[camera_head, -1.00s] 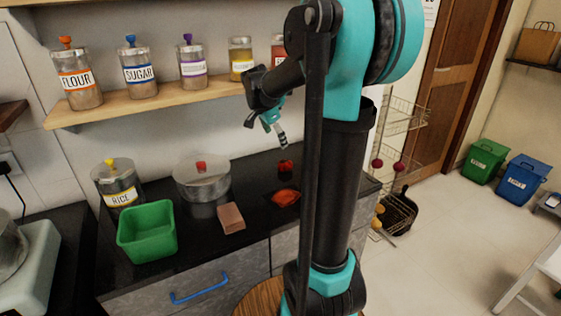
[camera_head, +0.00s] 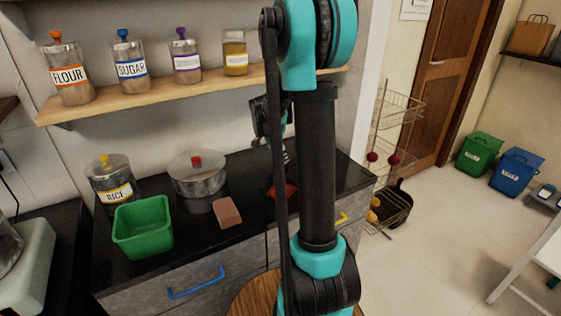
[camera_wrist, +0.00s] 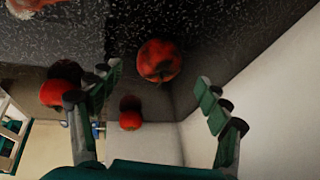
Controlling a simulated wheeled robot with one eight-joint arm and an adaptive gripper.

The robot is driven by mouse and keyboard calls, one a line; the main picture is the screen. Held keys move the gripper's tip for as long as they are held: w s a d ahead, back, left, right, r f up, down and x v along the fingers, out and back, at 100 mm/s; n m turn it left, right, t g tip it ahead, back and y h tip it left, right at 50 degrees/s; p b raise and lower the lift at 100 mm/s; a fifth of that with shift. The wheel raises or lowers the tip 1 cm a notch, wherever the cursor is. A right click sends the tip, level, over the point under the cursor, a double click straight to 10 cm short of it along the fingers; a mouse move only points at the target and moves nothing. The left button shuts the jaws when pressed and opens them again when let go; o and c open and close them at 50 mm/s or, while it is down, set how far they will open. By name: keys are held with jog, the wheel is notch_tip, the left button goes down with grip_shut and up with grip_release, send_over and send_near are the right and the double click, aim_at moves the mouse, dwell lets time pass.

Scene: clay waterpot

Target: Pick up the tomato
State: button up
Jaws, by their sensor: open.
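The red tomato (camera_wrist: 159,60) lies on the dark speckled counter in the wrist view. It is hidden behind my arm in the head view. My gripper (camera_wrist: 153,87) is open and empty, with one finger on each side of the picture. The tomato shows between and beyond the fingertips, and I see no contact. In the head view my gripper (camera_head: 285,156) hangs low over the right part of the counter, partly covered by my arm.
An orange-red item (camera_head: 289,190) lies on the counter, with a brown block (camera_head: 227,212), a glass pot (camera_head: 198,180) and a green bin (camera_head: 143,228) to its left. The shelf (camera_head: 190,85) holds jars above. Two other red round things (camera_wrist: 60,85) (camera_wrist: 130,119) show in the wrist view.

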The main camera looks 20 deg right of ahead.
aim_at(280, 156)
jog(key=shift+x, duration=2.15)
jog(key=c, duration=1.3)
jog(key=shift+s+r, duration=0.15)
jog(key=shift+r, duration=0.05)
jog(key=shift+s+d+r, duration=0.1)
jog(key=shift+r, duration=0.15)
notch_tip(280, 156, up, 7)
jog(key=shift+f, duration=0.25)
jog(key=s+d, duration=0.2)
jog(key=s, duration=0.7)
jog(key=s+d, duration=0.1)
jog(key=s, duration=0.9)
jog(key=shift+s+d, duration=0.15)
jog(key=shift+d, duration=0.25)
